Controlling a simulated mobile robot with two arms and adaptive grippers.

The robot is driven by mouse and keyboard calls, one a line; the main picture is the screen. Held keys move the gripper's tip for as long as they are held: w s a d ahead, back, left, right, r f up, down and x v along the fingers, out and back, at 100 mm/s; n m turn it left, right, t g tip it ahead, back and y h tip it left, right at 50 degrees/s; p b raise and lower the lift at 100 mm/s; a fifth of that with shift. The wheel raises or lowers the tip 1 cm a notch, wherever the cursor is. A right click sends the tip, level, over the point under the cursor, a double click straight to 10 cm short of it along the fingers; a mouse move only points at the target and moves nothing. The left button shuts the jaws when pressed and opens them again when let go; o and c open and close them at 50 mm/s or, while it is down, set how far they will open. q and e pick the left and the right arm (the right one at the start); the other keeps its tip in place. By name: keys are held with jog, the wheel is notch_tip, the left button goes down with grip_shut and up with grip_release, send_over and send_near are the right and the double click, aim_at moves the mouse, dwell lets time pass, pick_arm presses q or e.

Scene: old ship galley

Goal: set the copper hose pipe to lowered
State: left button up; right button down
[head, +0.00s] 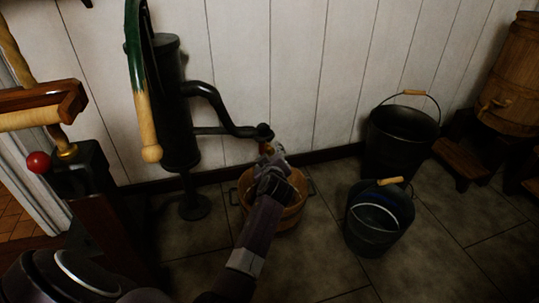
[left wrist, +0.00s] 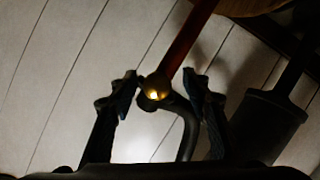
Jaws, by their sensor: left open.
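The copper hose pipe (left wrist: 188,42) is a reddish-brown rod in the left wrist view. It meets a shiny brass ball joint (left wrist: 154,88) at the end of the black pump's curved spout (left wrist: 186,115). That view looks upside down, and the pipe runs from the joint toward the picture's top. In the head view my left gripper (head: 272,162) is at the spout's end, above the wooden tub, and hides most of the pipe. In the left wrist view its two fingers (left wrist: 160,105) are open, one on either side of the joint. Contact is unclear. My right gripper is not seen.
The wooden tub (head: 245,182) stands on the tiled floor below the spout. The pump (head: 178,130) stands left, with its green and wooden handle (head: 143,110). Two dark buckets (head: 385,152) (head: 375,232) stand right. A barrel (head: 512,75) is at far right.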

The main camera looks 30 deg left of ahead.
pick_arm(q)
jog(key=v, duration=0.7)
jog(key=shift+s, duration=0.15)
dwell(0.3)
